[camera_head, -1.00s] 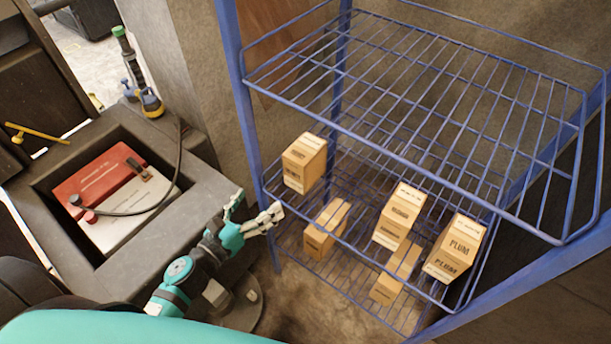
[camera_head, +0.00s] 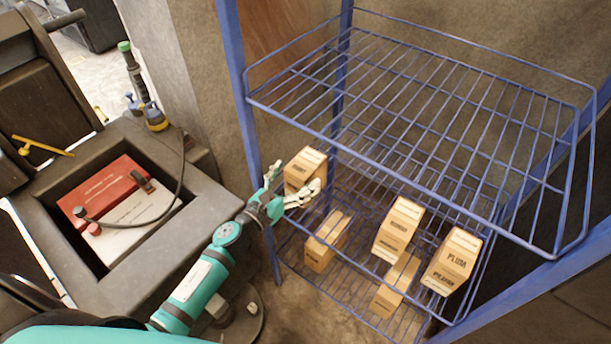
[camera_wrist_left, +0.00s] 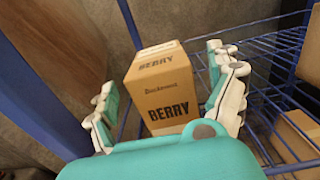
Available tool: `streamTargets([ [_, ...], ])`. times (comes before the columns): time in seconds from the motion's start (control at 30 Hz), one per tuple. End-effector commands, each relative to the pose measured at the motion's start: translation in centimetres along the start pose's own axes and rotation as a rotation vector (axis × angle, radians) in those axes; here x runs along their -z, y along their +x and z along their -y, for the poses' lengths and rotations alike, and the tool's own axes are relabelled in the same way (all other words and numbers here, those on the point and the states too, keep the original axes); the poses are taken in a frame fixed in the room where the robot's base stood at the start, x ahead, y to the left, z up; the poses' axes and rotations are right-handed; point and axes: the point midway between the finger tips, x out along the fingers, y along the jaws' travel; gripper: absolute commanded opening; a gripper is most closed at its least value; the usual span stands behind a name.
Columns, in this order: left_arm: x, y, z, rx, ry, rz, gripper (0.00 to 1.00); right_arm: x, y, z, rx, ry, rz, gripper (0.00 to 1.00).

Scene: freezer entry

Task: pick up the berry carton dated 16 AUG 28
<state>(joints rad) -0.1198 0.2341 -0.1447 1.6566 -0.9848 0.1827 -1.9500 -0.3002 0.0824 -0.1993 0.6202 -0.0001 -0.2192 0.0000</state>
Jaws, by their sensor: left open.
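A tan carton marked BERRY (camera_wrist_left: 165,90) stands upright on the middle wire shelf. In the head view this carton (camera_head: 306,168) is at the left end of that shelf, partly behind my gripper. My left gripper (camera_head: 297,186) is open, with its fingers at either side of the carton's near face. In the left wrist view the open fingers of my left gripper (camera_wrist_left: 172,100) flank the carton, with a gap visible on the left side. I cannot see a date on it. My right gripper is not in view.
A blue wire rack (camera_head: 237,90) has an empty top shelf above the carton. Other cartons stand to the right, including a PLUM carton (camera_head: 452,262) and a middle carton (camera_head: 398,230). Lower cartons (camera_head: 327,240) sit beneath. A dark cart with a red-and-white box (camera_head: 105,190) is at left.

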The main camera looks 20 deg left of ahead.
Motion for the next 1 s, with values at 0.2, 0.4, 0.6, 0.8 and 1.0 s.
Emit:
streamTargets([
  [0.2,-0.2,3.6,0.0,0.000,-0.001,0.003,0.90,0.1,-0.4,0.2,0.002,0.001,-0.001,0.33],
  [0.4,-0.1,4.6,0.0,0.000,0.001,0.000,0.90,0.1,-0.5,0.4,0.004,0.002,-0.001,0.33],
  [0.6,-0.1,4.6,0.0,0.000,0.000,0.001,0.85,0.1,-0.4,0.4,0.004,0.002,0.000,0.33],
  [0.8,-0.1,4.6,0.0,0.000,0.000,0.001,0.59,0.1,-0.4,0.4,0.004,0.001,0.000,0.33],
  [1.0,-0.1,4.6,0.0,0.000,0.000,0.001,0.33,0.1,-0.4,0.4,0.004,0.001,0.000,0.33],
])
